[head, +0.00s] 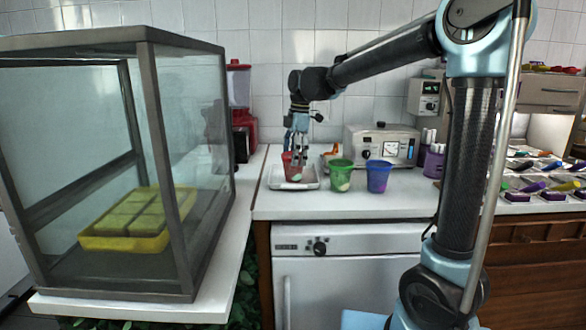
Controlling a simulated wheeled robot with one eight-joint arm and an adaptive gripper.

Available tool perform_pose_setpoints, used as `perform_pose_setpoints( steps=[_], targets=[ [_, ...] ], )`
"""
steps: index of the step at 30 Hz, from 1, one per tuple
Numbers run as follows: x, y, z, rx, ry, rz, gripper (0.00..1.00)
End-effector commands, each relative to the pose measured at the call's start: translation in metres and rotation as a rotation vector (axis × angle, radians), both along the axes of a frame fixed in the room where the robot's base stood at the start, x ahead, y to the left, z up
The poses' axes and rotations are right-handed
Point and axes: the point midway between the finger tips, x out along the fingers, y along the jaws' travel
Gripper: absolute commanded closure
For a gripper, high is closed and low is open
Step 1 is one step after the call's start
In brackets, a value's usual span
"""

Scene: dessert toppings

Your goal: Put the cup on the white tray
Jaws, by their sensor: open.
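A red cup (291,172) with a pale patch stands upright on or just above the white tray (275,182) at the left of the counter. My gripper (297,157) points down at the cup's rim, its fingers apart. Its fingertips overlap the top of the cup in this view, and I cannot tell if they touch it. A green cup (341,175) and a blue-purple cup (378,177) stand on the counter to the right of the tray.
A grey toaster oven (384,144) stands behind the cups. A red blender (239,95) is at the back left. A glass case (190,130) with a yellow tray (122,243) fills the left side. The counter's front strip (330,205) is clear.

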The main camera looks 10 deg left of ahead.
Motion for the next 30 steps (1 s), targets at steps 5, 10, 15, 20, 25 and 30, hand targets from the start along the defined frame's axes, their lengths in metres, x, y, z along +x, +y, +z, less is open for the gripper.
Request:
perform_pose_setpoints(
  steps=[5,10,15,20,25,30],
  targets=[
    [0.001,-0.004,0.033,0.000,0.000,0.000,0.17],
    [0.003,-0.006,0.056,0.000,0.000,0.000,0.17],
    [0.003,-0.007,0.068,0.000,0.000,0.001,0.17],
    [0.003,-0.007,0.071,0.000,0.000,0.001,0.17],
    [0.003,-0.007,0.071,0.000,0.000,0.001,0.17],
    [0.003,-0.008,0.071,0.000,0.000,0.001,0.17]
  ],
)
